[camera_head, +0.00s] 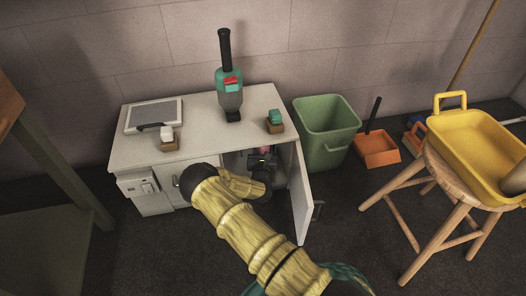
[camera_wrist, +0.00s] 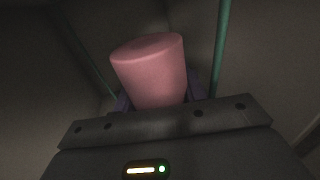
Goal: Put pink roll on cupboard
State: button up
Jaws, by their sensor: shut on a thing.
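The pink roll (camera_wrist: 150,68) stands out from between my jaws in the wrist view, a little tilted. In the head view only a small pink patch of it (camera_head: 264,149) shows inside the cupboard. My gripper (camera_head: 262,163) is inside the open right compartment of the white cupboard (camera_head: 197,138), shut on the roll. In the wrist view my gripper (camera_wrist: 155,103) covers the roll's lower part. Whether the roll touches a cupboard surface is hidden.
The cupboard door (camera_head: 302,192) stands open to the right of my arm. On the top are a framed panel (camera_head: 154,115), a teal and black handheld vacuum (camera_head: 229,85) and two small baskets with spools (camera_head: 170,138) (camera_head: 275,122). A green bin (camera_head: 326,130) stands right of the cupboard.

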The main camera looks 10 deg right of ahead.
jog(key=o, duration=0.7)
jog(key=shift+f, duration=0.1)
jog(key=o, duration=0.3)
jog(key=shift+s+r, duration=0.1)
jog(key=shift+r, duration=0.1)
jog(key=p+v, duration=0.7)
jog(key=v, duration=0.4)
jog(key=shift+s+a, duration=0.1)
jog(key=shift+s, duration=0.3)
